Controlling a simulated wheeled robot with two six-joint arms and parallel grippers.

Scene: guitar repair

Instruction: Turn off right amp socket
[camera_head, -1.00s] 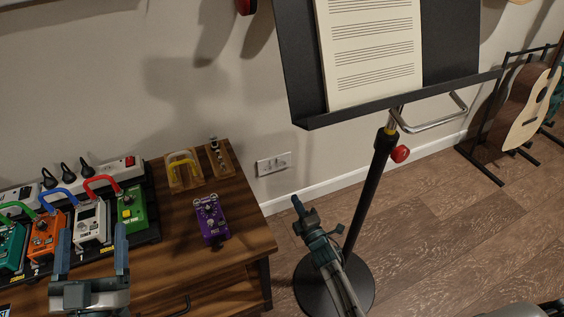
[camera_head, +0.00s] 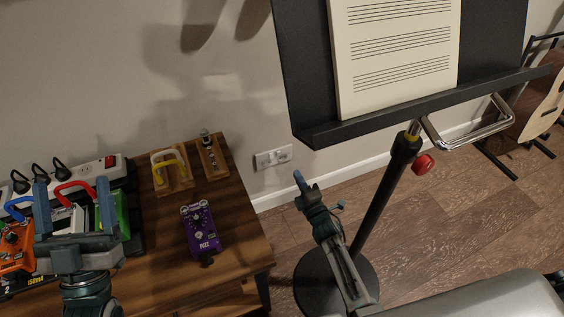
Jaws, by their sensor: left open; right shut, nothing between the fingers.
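A white double wall socket (camera_head: 273,157) is on the wall just right of the wooden cabinet, low above the skirting board. Its switches are too small to read. My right gripper (camera_head: 299,178) is shut and empty, in front of the wall below and right of the socket, apart from it. My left gripper (camera_head: 72,207) is open over the pedals at the left, with nothing held.
A black music stand (camera_head: 385,185) with sheet music (camera_head: 400,50) stands right of my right gripper. A guitar (camera_head: 545,110) is far right.

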